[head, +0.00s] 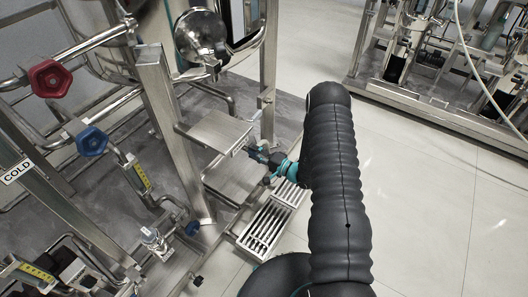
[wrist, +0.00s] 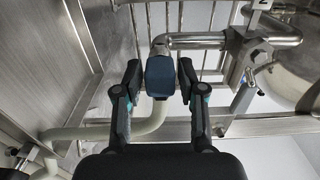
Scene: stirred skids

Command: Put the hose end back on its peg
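My gripper (head: 262,155) reaches in at the right side of the steel skid, beside a small steel shelf. In the wrist view my gripper (wrist: 160,72) has its two dark fingers spread on either side of a dark blue grip (wrist: 160,78). The blue grip sits at the end of a cream hose (wrist: 150,122). A narrow gap shows between each finger and the grip. A bent steel pipe (wrist: 195,40) meets the top of the grip; I cannot tell whether it is the peg or part of the hose end. The hose end is not discernible in the head view.
Steel shelf plates (head: 218,131) and an upright post (head: 172,130) stand left of my gripper. A floor drain grate (head: 266,224) lies below. Red (head: 50,79) and blue (head: 91,141) valve wheels are on the left. Open floor (head: 440,200) lies to the right.

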